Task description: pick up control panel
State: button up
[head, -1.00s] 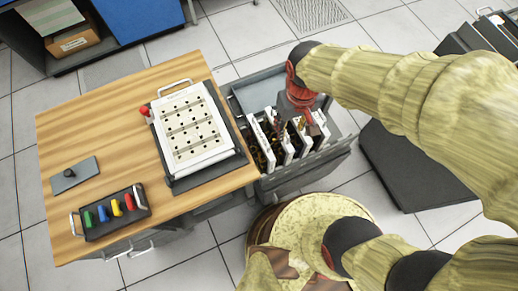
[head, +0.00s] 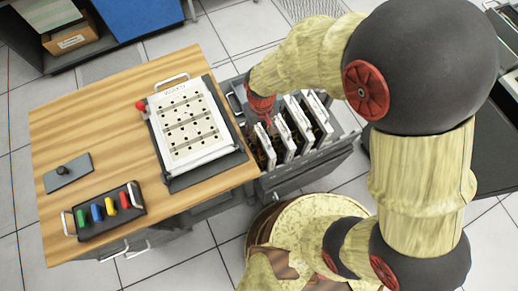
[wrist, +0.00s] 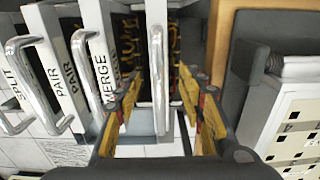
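Several white-edged control panels (head: 285,138) with metal handles stand upright in an open grey drawer beside the wooden desk. In the wrist view, edge labels read SPLIT, PAIR and MERGE (wrist: 103,75). My gripper (wrist: 160,115) points down at the desk-side end of the row, its yellow-padded fingers apart. The metal handle of the end panel (wrist: 157,75) shows between the fingers, and no contact is visible. In the head view my gripper (head: 262,122) is partly hidden by my arm.
A white perforated board (head: 190,125) in a dark frame with a red knob (head: 141,106) lies on the wooden desk (head: 100,120). A tray with coloured blocks (head: 105,212) and a small grey plate (head: 68,173) are at the desk's left. The drawer walls are close around the panels.

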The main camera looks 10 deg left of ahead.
aim_at(257, 147)
notch_tip(257, 147, down, 3)
jog(key=shift+f+b, duration=0.1)
jog(key=shift+b, duration=0.4)
jog(key=c, duration=0.3)
grip_shut()
dwell(0.5)
jog(key=shift+w+r, duration=0.15)
jog(key=shift+r, duration=0.05)
